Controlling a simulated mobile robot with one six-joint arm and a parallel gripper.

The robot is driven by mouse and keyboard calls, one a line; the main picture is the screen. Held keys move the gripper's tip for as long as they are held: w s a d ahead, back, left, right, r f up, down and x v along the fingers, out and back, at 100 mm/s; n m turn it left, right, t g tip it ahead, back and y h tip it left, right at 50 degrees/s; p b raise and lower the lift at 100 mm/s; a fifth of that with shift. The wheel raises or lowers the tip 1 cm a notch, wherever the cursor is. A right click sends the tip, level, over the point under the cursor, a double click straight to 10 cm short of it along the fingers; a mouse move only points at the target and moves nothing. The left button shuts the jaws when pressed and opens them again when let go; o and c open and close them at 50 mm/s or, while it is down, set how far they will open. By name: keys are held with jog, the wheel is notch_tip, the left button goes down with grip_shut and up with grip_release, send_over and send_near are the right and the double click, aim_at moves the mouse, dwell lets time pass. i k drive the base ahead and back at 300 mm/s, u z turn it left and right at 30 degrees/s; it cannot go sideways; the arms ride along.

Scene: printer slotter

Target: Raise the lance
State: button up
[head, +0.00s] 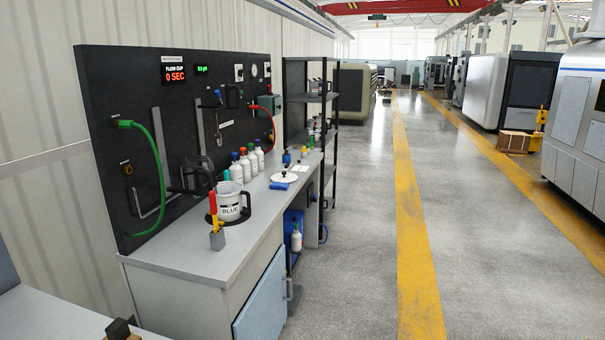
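I cannot tell for sure which part is the lance. In the head view, a bent grey metal bar (160,158) is fixed low on the left of the black panel (115,85). A second, straighter grey bar (204,140) stands further right on the panel. Black fittings (187,178) stick out from the panel behind a white bucket marked BLUE (229,208). A green hose (157,150) hangs at the panel's left and a red hose (270,122) at its right.
The grey bench (185,248) holds several white bottles with coloured caps (245,167), a small block with red and yellow handles (217,240) and a white lid (284,179). A light blue cabinet door (262,305) is at its front. A black shelf rack stands behind.

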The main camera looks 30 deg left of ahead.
aim_at(200, 192)
jog(key=u, duration=0.5)
jog(key=i, duration=1.6)
jog(key=u, duration=1.2)
jog(key=i, duration=1.2)
jog(key=u, duration=0.55)
